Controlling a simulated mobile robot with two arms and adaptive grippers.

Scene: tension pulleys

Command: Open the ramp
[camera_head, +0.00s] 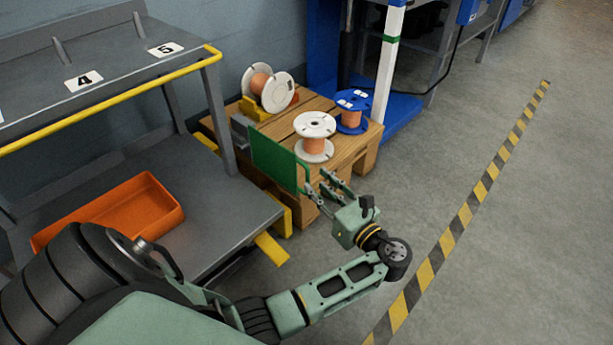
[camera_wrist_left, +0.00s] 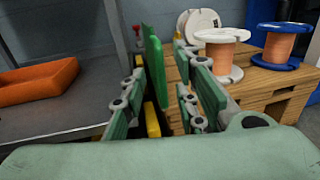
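A green upright panel (camera_head: 275,160), which I take to be the ramp, stands at the front left edge of a wooden pallet. It also shows edge-on in the left wrist view (camera_wrist_left: 154,68). My left gripper (camera_head: 316,180) is at the panel's right end in the head view. In the wrist view its fingers (camera_wrist_left: 160,90) are spread, one on each side of the panel, with gaps visible between fingers and panel. Whether either finger touches it lower down is hidden. My right gripper is in neither view.
The wooden pallet (camera_head: 367,150) carries two white-flanged spools (camera_head: 314,147) (camera_head: 270,88) and a blue spool (camera_head: 351,122). A grey shelf rack with an orange bin (camera_head: 112,215) stands at left. A blue-and-white post (camera_head: 388,65) is behind. Open floor lies right, with a yellow-black stripe (camera_head: 465,215).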

